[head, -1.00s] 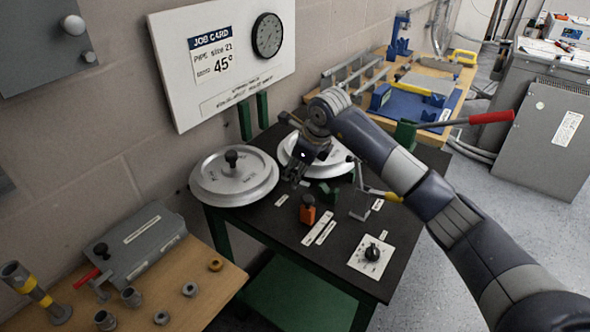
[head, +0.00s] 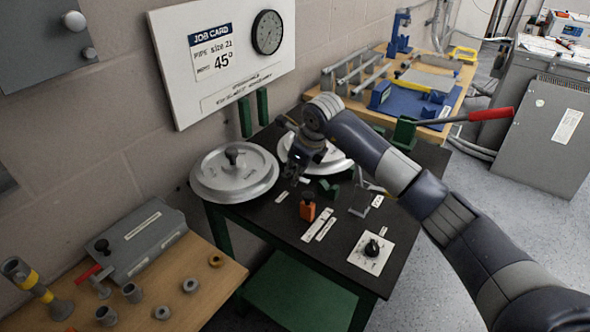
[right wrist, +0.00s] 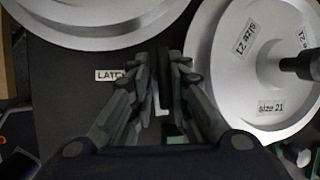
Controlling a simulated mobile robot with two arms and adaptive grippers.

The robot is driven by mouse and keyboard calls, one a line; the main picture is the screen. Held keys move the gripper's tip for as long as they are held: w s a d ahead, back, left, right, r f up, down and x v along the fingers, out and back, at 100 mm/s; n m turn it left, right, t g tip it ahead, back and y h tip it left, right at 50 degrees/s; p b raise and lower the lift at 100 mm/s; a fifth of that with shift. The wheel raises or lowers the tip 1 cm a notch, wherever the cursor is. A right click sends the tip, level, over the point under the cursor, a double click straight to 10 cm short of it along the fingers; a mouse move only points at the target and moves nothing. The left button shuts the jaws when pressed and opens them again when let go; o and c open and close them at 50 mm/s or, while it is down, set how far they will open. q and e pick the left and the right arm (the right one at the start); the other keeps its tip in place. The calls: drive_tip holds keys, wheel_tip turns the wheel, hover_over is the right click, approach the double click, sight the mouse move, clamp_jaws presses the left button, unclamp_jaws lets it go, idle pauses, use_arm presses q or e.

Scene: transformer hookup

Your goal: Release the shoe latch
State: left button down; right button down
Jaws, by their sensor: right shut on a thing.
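My right gripper (head: 294,179) points down over the dark bench, between the two round silver shoes. In the right wrist view its fingers (right wrist: 166,62) are closed around a thin dark upright piece beside a label reading LATCH (right wrist: 110,75). I take this piece to be the shoe latch (right wrist: 165,82); the fingers hide most of it. One silver shoe (right wrist: 255,45), marked size 21, lies to the right in that view, and another (right wrist: 100,14) at the top left. In the head view the left shoe (head: 234,186) is clear; the mounted one (head: 335,162) is partly behind my gripper. My left gripper is not in view.
An orange block (head: 308,210) with a black knob, a metal bracket (head: 359,202) and a dial plate (head: 371,252) stand on the dark bench (head: 290,250). A long red-handled lever (head: 490,115) extends right behind my arm. A job card (head: 211,53) reads 45°.

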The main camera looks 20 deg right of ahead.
drive_tip(key=shift+w+d+r+m, duration=0.1)
drive_tip(key=shift+w+r+m, duration=0.15)
drive_tip(key=shift+m, duration=0.35)
drive_tip(key=c, duration=1.6)
unclamp_jaws()
drive_tip(key=shift+f, duration=0.1)
drive_tip(key=shift+s, duration=0.1)
drive_tip(key=v, duration=1.2)
drive_tip(key=shift+c, duration=0.3)
